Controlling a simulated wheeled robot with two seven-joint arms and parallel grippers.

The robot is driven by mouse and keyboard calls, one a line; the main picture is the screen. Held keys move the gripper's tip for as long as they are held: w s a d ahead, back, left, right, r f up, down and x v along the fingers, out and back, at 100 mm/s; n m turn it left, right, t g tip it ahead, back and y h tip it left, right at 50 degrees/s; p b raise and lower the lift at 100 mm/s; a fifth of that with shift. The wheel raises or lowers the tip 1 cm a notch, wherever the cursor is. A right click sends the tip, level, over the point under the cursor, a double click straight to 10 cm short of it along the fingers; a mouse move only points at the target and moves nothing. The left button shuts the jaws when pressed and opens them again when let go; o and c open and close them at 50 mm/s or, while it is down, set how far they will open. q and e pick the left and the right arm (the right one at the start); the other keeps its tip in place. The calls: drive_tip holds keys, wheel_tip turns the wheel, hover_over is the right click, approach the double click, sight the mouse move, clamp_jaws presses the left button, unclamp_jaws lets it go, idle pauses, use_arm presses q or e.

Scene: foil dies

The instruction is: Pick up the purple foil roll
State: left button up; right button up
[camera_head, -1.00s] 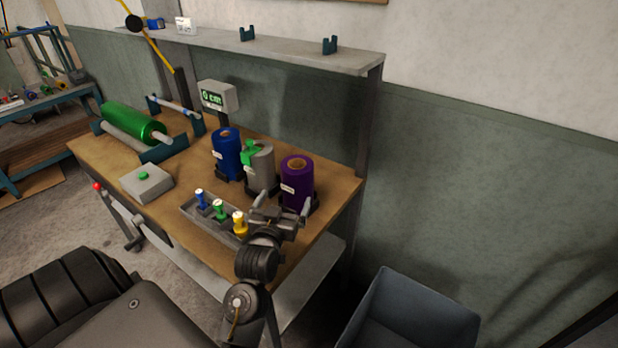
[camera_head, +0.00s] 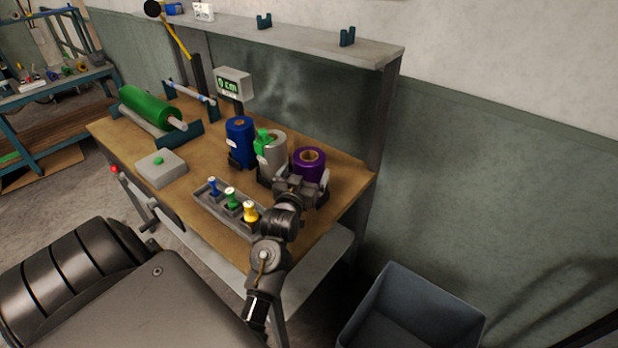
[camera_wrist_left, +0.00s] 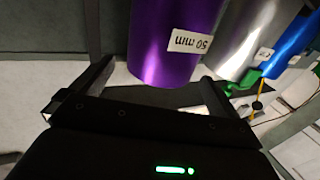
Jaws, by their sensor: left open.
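The purple foil roll (camera_head: 308,161) stands upright at the right end of the workbench, its brown core showing on top. My left gripper (camera_head: 303,182) is open in front of it and hides its lower part. In the left wrist view the purple roll (camera_wrist_left: 178,40), with a "50 mm" label, lies between and just beyond the two spread fingers (camera_wrist_left: 150,85). I cannot tell whether either finger touches it. My right gripper is not in view.
A silver roll (camera_head: 275,152) with a green piece stands close left of the purple roll, then a blue roll (camera_head: 240,140). A tray (camera_head: 222,207) of coloured-handled tools lies in front. A shelf (camera_head: 290,42) hangs above; a grey bin (camera_head: 415,310) stands right.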

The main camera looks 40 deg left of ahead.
sight(307, 162)
use_arm(q)
drive_tip(key=x, duration=0.1)
drive_tip(key=p+x, duration=0.1)
drive_tip(key=x, duration=0.2)
drive_tip(key=shift+a+r, duration=0.15)
drive_tip(key=shift+r, duration=0.15)
drive_tip(key=shift+w+a+f+p, duration=0.1)
drive_tip(key=shift+w+a+p, duration=0.05)
drive_tip(key=shift+w+p, duration=0.15)
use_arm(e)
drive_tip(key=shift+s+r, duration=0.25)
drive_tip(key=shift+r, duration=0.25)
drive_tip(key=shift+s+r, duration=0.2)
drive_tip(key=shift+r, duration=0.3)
use_arm(q)
drive_tip(key=c, duration=1.9)
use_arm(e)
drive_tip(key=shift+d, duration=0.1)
